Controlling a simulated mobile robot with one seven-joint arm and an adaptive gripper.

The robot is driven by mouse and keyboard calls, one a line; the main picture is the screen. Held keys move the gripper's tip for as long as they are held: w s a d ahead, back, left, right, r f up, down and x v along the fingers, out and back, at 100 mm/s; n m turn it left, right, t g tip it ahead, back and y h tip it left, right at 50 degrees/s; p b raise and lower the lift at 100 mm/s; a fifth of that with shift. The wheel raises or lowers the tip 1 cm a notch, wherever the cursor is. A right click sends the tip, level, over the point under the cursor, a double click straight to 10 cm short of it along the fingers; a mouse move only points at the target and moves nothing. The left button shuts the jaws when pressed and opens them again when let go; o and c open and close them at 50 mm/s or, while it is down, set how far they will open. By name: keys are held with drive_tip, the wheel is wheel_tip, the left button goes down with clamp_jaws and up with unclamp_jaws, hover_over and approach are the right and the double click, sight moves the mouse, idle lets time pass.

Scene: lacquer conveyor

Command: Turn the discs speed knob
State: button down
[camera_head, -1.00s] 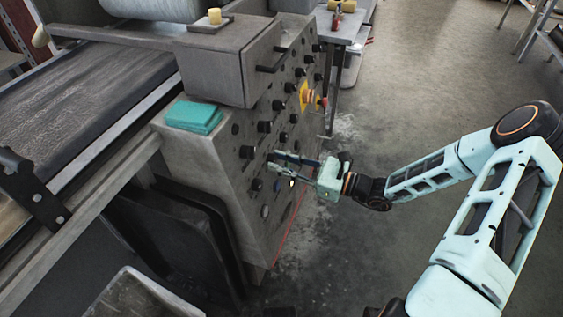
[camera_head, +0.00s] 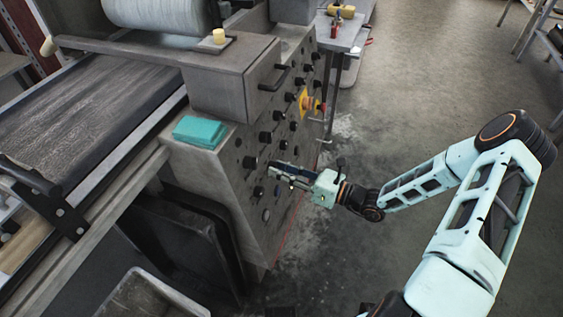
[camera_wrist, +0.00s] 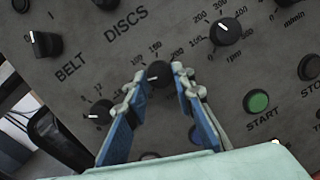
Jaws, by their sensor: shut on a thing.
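The discs speed knob (camera_wrist: 158,75) is a round black knob with a white pointer line, below the word DISCS on the grey panel. In the head view my gripper (camera_head: 270,172) reaches the lower part of the panel (camera_head: 232,205) from the right. There the knob itself is hidden by the fingers.
Near my fingers are a knob below BELT (camera_wrist: 97,115), an rpm knob (camera_wrist: 228,30) and a green START button (camera_wrist: 257,101). Open floor (camera_head: 425,90) lies to the right.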

drive_tip(key=m+p, duration=0.2)
drive_tip(key=m, duration=0.1)
drive_tip(key=m+h+p, duration=0.1)
drive_tip(key=m+p, duration=0.1)
drive_tip(key=m, duration=0.1)
drive_tip(key=m+h+p, duration=0.1)
drive_tip(key=m+p, duration=0.2)
drive_tip(key=shift+s+a+r+t, duration=0.1)
drive_tip(key=shift+s+r+t, duration=0.05)
drive_tip(key=shift+r+t, duration=0.15)
drive_tip(key=shift+f+m, duration=0.15)
drive_tip(key=shift+m, duration=0.35)
drive_tip(key=c, duration=1.6)
unclamp_jaws()
